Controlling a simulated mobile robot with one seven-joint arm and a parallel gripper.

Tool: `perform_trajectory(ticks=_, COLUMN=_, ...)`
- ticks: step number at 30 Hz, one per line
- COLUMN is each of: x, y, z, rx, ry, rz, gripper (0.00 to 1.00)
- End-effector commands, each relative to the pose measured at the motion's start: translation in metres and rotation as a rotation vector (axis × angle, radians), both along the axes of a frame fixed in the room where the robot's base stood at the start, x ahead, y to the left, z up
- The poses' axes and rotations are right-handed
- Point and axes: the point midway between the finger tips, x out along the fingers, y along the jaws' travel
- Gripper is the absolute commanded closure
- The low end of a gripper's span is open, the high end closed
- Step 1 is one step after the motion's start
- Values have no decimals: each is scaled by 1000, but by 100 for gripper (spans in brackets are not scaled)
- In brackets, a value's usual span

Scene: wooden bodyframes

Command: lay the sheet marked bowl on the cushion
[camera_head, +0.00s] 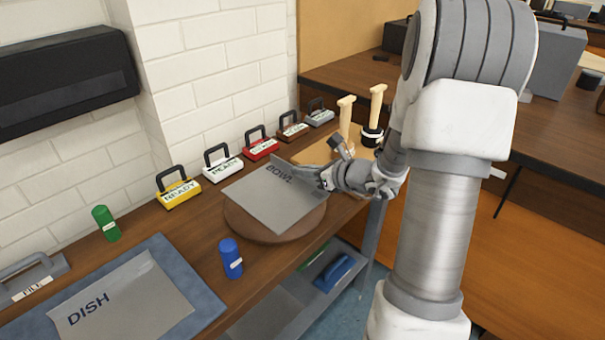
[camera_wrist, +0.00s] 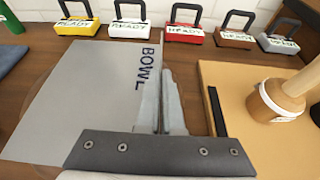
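The grey sheet marked BOWL (camera_head: 270,197) is over a round brown pad (camera_head: 258,232), which looks like the cushion. The sheet covers most of the pad's top, and a brown rim shows at the front and right. I cannot tell whether the sheet fully touches it. In the wrist view the sheet (camera_wrist: 95,95) lies to the left of the fingers. My gripper (camera_head: 300,170) is at the sheet's right edge. In the wrist view my gripper's (camera_wrist: 162,90) two long grey fingers are nearly together at that edge and appear closed on it.
A sheet marked DISH (camera_head: 125,300) lies on a blue pad (camera_head: 207,300). Green (camera_head: 105,223) and blue (camera_head: 231,258) cylinders stand nearby. Several handled blocks marked READY line the wall, including a yellow one (camera_head: 179,195). Wooden mallets (camera_head: 345,118) stand on a tan board (camera_wrist: 235,80) at right.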

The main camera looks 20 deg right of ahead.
Motion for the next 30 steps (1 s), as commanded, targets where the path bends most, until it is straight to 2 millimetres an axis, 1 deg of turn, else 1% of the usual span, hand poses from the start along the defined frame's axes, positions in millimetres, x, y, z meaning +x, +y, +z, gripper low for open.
perform_trajectory(ticks=6, x=0, y=0, z=1, rx=0, ry=-3, rz=0, gripper=100)
perform_trajectory(ticks=10, x=0, y=0, z=-3, rx=0, ry=-3, rz=0, gripper=100)
perform_trajectory(ticks=12, x=0, y=0, z=-2, rx=0, ry=-1, rz=0, gripper=86)
perform_trajectory(ticks=14, x=0, y=0, z=-2, rx=0, ry=-1, rz=0, gripper=75)
perform_trajectory(ticks=15, x=0, y=0, z=-2, rx=0, ry=-1, rz=0, gripper=68)
perform_trajectory(ticks=16, x=0, y=0, z=-2, rx=0, ry=-1, rz=0, gripper=66)
perform_trajectory(ticks=23, x=0, y=0, z=-2, rx=0, ry=-1, rz=0, gripper=66)
perform_trajectory(ticks=27, x=0, y=0, z=3, rx=0, ry=-1, rz=0, gripper=66)
perform_trajectory(ticks=30, x=-12, y=-7, z=9, rx=-2, ry=-2, rz=-2, gripper=66)
